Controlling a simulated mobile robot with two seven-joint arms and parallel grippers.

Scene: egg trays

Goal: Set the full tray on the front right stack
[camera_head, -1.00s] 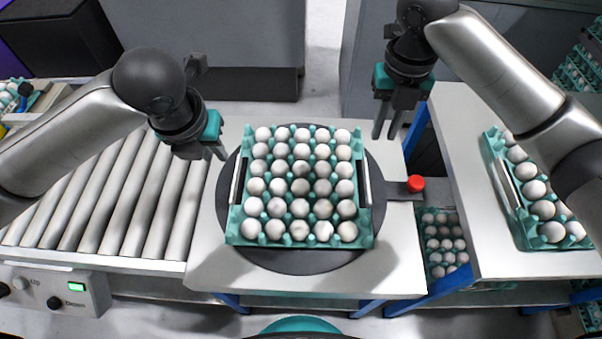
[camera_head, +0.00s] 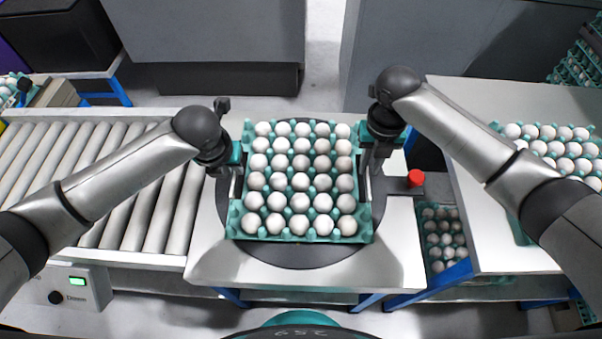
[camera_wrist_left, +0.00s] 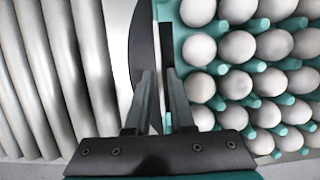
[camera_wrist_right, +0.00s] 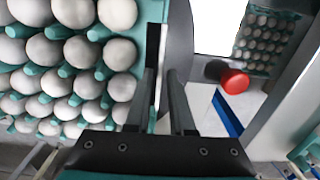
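The full tray (camera_head: 232,226) is teal, loaded with white eggs, and sits level on a dark round plate (camera_head: 290,256) on the middle table. My left gripper (camera_head: 230,172) is at its left edge. In the left wrist view the fingers (camera_wrist_left: 157,90) stand either side of a pale strip along that edge, with slight gaps. My right gripper (camera_head: 370,165) is at its right edge; in the right wrist view its fingers (camera_wrist_right: 163,90) stand apart around the edge. Egg trays lie on the right table (camera_head: 520,228), partly behind my right arm. I cannot tell which is the front right stack.
A roller conveyor (camera_head: 150,215) adjoins on the left. A red button (camera_head: 415,178) sits just right of the plate. Another egg tray (camera_head: 428,262) lies lower, in the gap before the right table (camera_head: 475,190). More trays (camera_head: 575,72) stand at far right.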

